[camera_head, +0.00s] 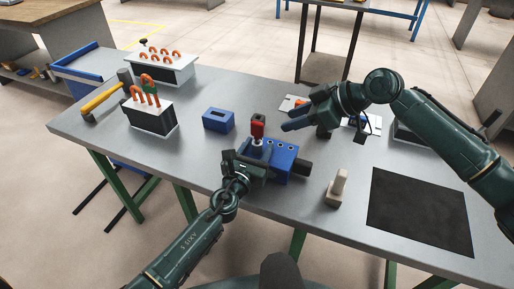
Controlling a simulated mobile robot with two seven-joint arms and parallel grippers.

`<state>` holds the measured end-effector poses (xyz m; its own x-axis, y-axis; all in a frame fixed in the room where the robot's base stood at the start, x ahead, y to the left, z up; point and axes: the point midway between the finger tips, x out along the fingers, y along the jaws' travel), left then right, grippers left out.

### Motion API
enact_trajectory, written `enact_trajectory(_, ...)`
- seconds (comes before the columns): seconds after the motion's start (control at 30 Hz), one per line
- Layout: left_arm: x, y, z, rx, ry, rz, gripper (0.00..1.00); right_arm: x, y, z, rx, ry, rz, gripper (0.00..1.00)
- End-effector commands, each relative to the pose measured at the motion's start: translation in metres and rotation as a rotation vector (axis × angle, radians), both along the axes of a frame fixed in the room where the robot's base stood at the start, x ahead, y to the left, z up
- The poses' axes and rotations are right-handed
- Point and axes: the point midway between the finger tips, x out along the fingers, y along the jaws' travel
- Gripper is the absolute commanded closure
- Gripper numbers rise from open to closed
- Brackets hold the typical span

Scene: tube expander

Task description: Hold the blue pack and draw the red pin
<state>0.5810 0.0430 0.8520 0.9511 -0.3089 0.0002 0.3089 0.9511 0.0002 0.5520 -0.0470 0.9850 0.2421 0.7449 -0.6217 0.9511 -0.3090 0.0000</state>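The blue pack (284,163) lies near the middle of the grey table, with round holes along its top and a dark block at its right end. The red pin (257,130) stands upright at the pack's back left, its lower part pale. My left gripper (256,168) is at the pack's left end with its fingers around it and appears shut on it; the fingers partly hide that end. My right gripper (291,108) is open and empty, above the table to the right of the red pin and apart from it.
A blue slotted block (218,120) stands left of the pack. Racks with orange-red hooks (152,118) (167,68) and a yellow-handled tool (101,100) are at the left. A beige stand (337,189) and a black mat (420,212) lie to the right. The front left is clear.

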Motion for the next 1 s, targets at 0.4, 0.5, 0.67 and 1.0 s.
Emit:
enact_trajectory(0.4,-0.0004,0.0001,-0.0002,0.000,0.000,0.000,0.88,0.0000,0.0000,0.0000,0.000,0.000,0.000,0.64)
enact_trajectory(0.5,-0.0004,0.0001,-0.0003,0.000,0.000,0.000,0.96,0.0000,0.0000,0.0000,0.000,0.000,0.000,0.64)
enact_trajectory(0.67,-0.0003,0.0002,-0.0003,0.000,0.001,0.000,1.00,0.0000,0.0000,0.0000,0.000,0.000,0.000,0.64)
enact_trajectory(1.0,-0.0004,0.0002,-0.0004,0.000,0.001,0.000,0.85,0.0000,0.0000,0.0000,0.000,0.000,0.000,0.64)
